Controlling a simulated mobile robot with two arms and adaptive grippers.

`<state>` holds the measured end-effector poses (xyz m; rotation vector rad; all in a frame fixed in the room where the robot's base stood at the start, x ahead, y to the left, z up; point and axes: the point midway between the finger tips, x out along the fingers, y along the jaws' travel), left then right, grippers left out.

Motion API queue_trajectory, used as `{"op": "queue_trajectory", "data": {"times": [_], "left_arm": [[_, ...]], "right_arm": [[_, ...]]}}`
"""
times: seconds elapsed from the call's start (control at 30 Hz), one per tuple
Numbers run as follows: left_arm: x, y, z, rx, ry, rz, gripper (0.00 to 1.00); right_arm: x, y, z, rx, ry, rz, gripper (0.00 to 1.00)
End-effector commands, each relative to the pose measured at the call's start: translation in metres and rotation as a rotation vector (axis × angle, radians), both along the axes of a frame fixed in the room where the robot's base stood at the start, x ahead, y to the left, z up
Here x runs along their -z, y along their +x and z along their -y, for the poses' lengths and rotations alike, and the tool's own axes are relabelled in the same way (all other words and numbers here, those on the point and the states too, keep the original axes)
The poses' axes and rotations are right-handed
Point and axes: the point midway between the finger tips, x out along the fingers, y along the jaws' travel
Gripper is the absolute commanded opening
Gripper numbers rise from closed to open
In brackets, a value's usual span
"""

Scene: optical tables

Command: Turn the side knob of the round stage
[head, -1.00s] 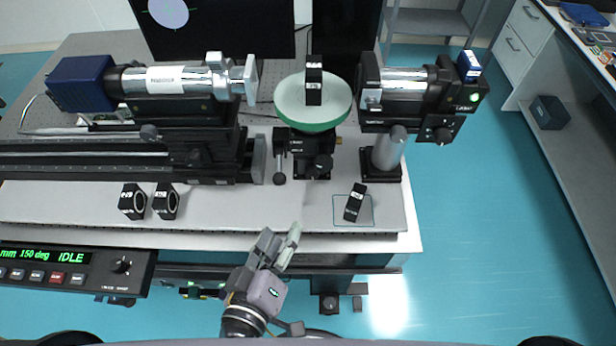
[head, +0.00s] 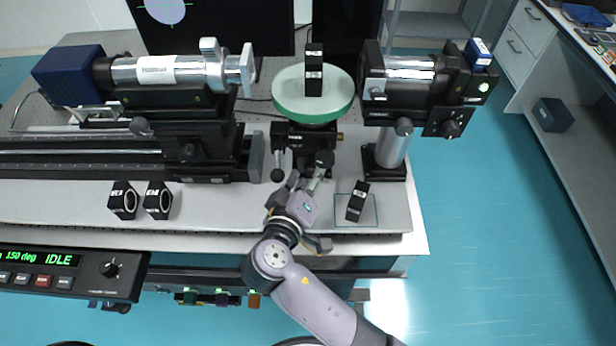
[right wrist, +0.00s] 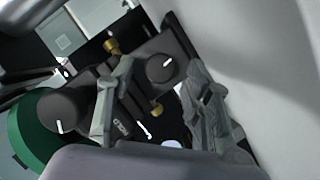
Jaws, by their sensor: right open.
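The round stage (head: 305,114) has a pale top with a green rim, on a black body, and carries a black block (head: 313,70). A black knob (head: 325,158) is at the front of its body, and another black knob (head: 277,175) sits lower left. A small brass knob (head: 340,136) shows on the right side. My right gripper (head: 306,177) is open and empty, just in front of the body. In the right wrist view, a black knob with a white mark (right wrist: 163,68) appears between the fingertips; contact cannot be told. My left gripper is out of view.
A silver barrel unit (head: 170,70) stands left of the stage and another (head: 408,72) on a post at right. A black block (head: 357,201) lies in a marked square. Two ring mounts (head: 124,201) stand front left. A control box (head: 70,272) reads IDLE.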

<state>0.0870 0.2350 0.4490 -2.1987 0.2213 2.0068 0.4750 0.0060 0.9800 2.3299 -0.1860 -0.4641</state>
Motion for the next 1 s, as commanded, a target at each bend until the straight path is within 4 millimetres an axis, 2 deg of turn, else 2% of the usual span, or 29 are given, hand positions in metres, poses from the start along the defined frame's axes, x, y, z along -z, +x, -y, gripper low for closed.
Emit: {"op": "queue_trajectory", "data": {"times": [0.33,1.0], "left_arm": [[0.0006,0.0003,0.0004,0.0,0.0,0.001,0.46],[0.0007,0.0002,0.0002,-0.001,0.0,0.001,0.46]], "right_arm": [[0.0007,0.0029,0.001,0.0,-0.001,0.0,0.45],[0.001,0.0025,0.0007,-0.001,-0.001,-0.001,0.0]]}}
